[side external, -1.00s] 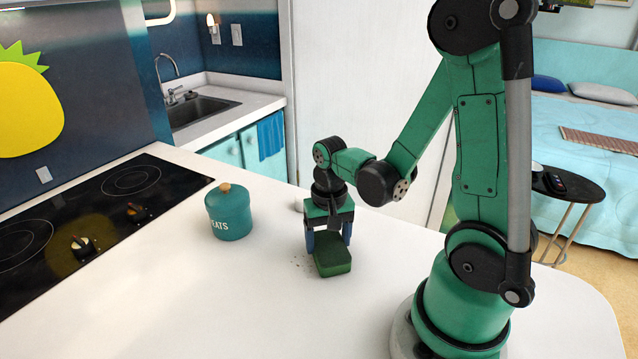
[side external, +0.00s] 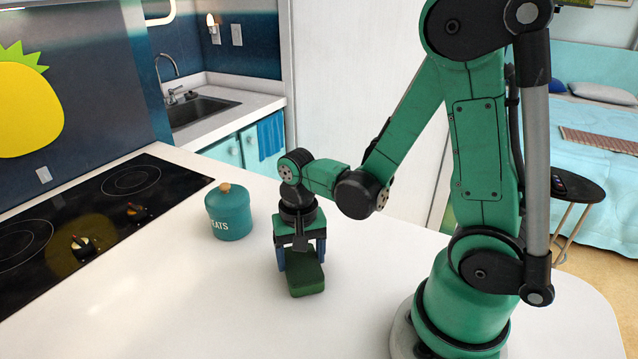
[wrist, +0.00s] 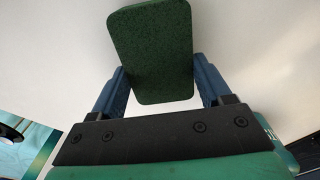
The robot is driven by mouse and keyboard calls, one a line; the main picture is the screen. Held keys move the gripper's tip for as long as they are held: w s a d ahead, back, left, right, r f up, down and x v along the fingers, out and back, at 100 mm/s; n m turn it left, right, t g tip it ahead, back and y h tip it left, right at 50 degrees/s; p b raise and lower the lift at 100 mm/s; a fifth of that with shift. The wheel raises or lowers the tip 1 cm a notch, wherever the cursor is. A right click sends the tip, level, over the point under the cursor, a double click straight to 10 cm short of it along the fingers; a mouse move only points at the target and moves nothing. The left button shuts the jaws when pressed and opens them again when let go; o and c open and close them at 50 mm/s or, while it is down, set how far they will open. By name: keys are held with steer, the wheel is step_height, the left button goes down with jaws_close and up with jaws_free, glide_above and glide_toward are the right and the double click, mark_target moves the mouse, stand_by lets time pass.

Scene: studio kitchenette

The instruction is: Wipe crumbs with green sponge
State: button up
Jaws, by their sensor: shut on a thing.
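The green sponge (side external: 307,284) is a rounded block low over the white counter, and I cannot tell whether it touches the surface. My gripper (side external: 301,262) is above it with its blue fingers on either side, shut on its near end. In the wrist view the sponge (wrist: 150,50) sticks out past the fingertips of my gripper (wrist: 160,85). No crumbs show now in either view; the spot where they lay is under or beside the sponge.
A teal lidded canister (side external: 230,212) stands on the white counter (side external: 190,300) left of my gripper. A black cooktop (side external: 95,215) with knobs lies farther left. A sink (side external: 200,103) is at the back. The counter's front is clear.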

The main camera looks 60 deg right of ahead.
steer(key=shift+d, duration=3.2)
steer(key=shift+s+d+r, duration=0.1)
steer(key=shift+d+r, duration=0.05)
steer(key=shift+r, duration=0.4)
steer(key=shift+d+r, duration=0.1)
steer(key=shift+r, duration=3.3)
steer(key=shift+a, duration=0.1)
